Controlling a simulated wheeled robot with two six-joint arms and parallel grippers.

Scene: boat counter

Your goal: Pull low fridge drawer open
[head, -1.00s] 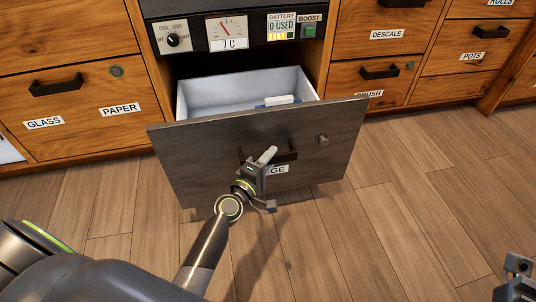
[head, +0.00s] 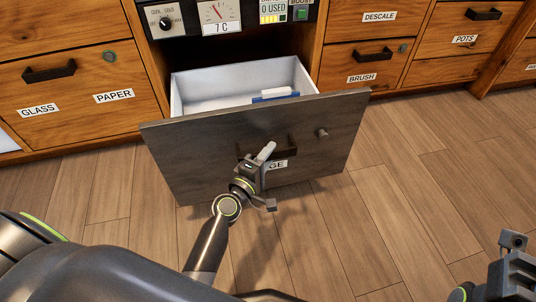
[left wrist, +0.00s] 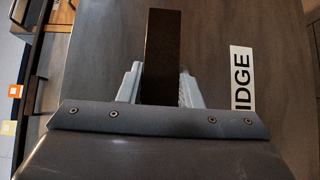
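The low fridge drawer (head: 205,165) has a dark grey front and stands well out from the cabinet, its white inner bin (head: 205,88) showing. Its dark bar handle (head: 282,146) is on the front, beside a label ending in "GE". In the left wrist view the handle (left wrist: 162,55) lies between the two grey fingers of my left gripper (left wrist: 158,85), which look closed around it. In the head view my left gripper (head: 262,168) is at the handle. My right gripper (head: 512,262) is at the lower right, away from the drawer; its fingers are not clear.
A blue and white item (head: 275,95) lies in the bin. Wooden drawers labelled GLASS and PAPER (head: 85,85) are at left, BRUSH (head: 370,65) at right. A control panel (head: 225,20) is above. The wood floor (head: 410,190) in front is clear.

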